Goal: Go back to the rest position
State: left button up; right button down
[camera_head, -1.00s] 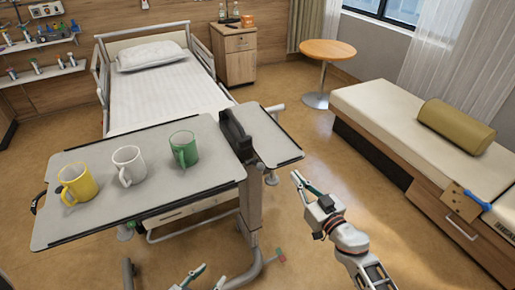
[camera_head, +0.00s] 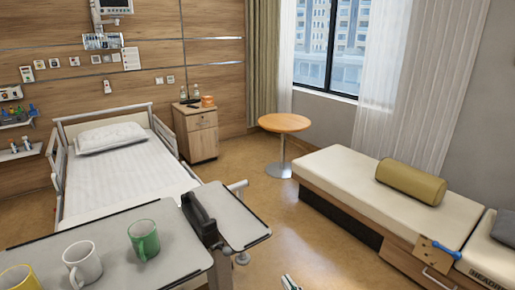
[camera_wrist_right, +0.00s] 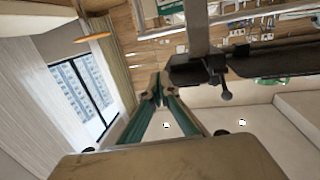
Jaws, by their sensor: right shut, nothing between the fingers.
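My right gripper (camera_head: 289,283) shows only as a small tip at the bottom edge of the head view, right of the overbed table (camera_head: 120,222). In the right wrist view its two fingers (camera_wrist_right: 158,88) come together at the tips, shut with nothing held. My left gripper is out of view. A yellow mug (camera_head: 18,279), a white mug (camera_head: 82,264) and a green mug (camera_head: 144,240) stand on the overbed table, the yellow one cut off by the frame edge.
A bed (camera_head: 125,170) stands behind the table, with a bedside cabinet (camera_head: 197,133) beyond. A round wooden table (camera_head: 284,123) stands near the window. A bench (camera_head: 345,185) with an olive bolster (camera_head: 411,181) is at the right. Open floor lies between table and bench.

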jog(key=s+d+f+g+h, duration=0.1)
jog(key=s+d+f, duration=0.3)
jog(key=s, duration=0.3)
jog(key=s+d+f+g+h, duration=0.2)
jog(key=s+d+f, duration=0.2)
jog(key=s, duration=0.4)
jog(key=s+d+f+m+g+h, duration=0.1)
jog(key=s+d+f, duration=0.3)
jog(key=s, duration=0.4)
jog(key=shift+d+f+g+h, duration=0.15)
jog(key=shift+f+g+h, duration=0.25)
jog(key=shift+f+h, duration=0.2)
jog(key=shift+w, duration=0.1)
